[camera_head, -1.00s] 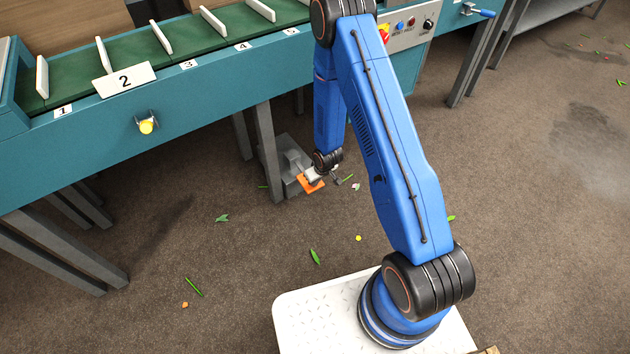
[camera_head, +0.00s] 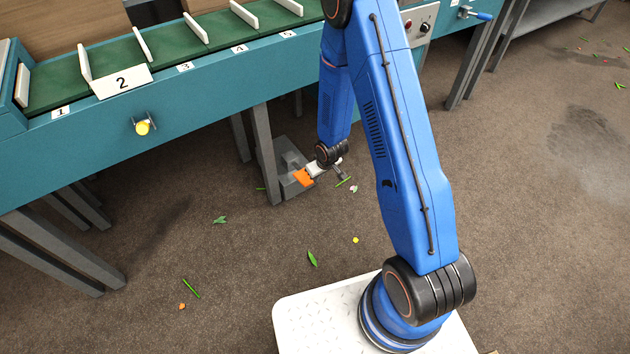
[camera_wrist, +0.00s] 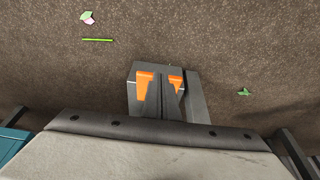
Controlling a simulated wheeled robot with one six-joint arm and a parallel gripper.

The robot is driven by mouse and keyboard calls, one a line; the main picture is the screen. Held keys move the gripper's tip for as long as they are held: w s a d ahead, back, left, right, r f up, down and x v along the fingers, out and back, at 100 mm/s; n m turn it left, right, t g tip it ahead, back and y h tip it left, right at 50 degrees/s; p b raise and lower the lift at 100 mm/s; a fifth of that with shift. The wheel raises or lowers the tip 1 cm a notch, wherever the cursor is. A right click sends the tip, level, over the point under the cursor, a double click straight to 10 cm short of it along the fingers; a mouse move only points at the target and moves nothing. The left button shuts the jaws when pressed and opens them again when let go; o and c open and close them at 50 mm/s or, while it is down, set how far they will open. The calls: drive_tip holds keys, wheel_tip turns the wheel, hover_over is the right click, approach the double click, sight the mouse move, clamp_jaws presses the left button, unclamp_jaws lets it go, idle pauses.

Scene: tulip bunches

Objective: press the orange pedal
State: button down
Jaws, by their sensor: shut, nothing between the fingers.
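The orange pedal (camera_head: 302,178) sits on a grey pedal base (camera_head: 293,188) on the floor beside a leg of the conveyor table. My gripper (camera_head: 313,169) is shut and empty, at the pedal, and covers part of it in the head view. In the wrist view, the shut fingers (camera_wrist: 163,85) lie across the middle of the pedal (camera_wrist: 144,82), with orange showing on both sides. I cannot tell whether the fingertips touch the pedal or how far down it is.
The teal conveyor table (camera_head: 200,105) stands over and behind the pedal, with white dividers on its green belt (camera_head: 165,50). A grey table leg (camera_head: 266,155) is close to the left of the pedal. Leaves and petals are scattered on the open brown floor (camera_head: 250,260).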

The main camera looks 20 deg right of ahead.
drive_tip(key=shift+s+d+r, duration=0.15)
drive_tip(key=shift+s+r, duration=0.3)
drive_tip(key=shift+r, duration=0.25)
drive_tip(key=shift+s+d+r, duration=0.15)
drive_tip(key=shift+s+r, duration=0.3)
drive_tip(key=shift+r, duration=0.25)
drive_tip(key=shift+s+d+r, duration=0.15)
drive_tip(key=shift+s+r, duration=0.3)
drive_tip(key=shift+r, duration=0.25)
idle(3.5)
drive_tip(key=s+d+r+m+h, duration=0.1)
drive_tip(key=s+d+r, duration=0.1)
drive_tip(key=r, duration=0.7)
drive_tip(key=s+d+r+t, duration=0.1)
drive_tip(key=s+r, duration=0.2)
drive_tip(key=r, duration=0.7)
drive_tip(key=s+d+r+m+h, duration=0.1)
drive_tip(key=s+d+r, duration=0.1)
drive_tip(key=r, duration=0.7)
drive_tip(key=s+r, duration=0.8)
drive_tip(key=s, duration=0.4)
drive_tip(key=s+r+m, duration=0.1)
drive_tip(key=s+r, duration=0.8)
drive_tip(key=s, duration=0.4)
drive_tip(key=shift+d+r+m+y, duration=0.15)
drive_tip(key=shift+m+y, duration=0.15)
drive_tip(key=shift+y, duration=0.1)
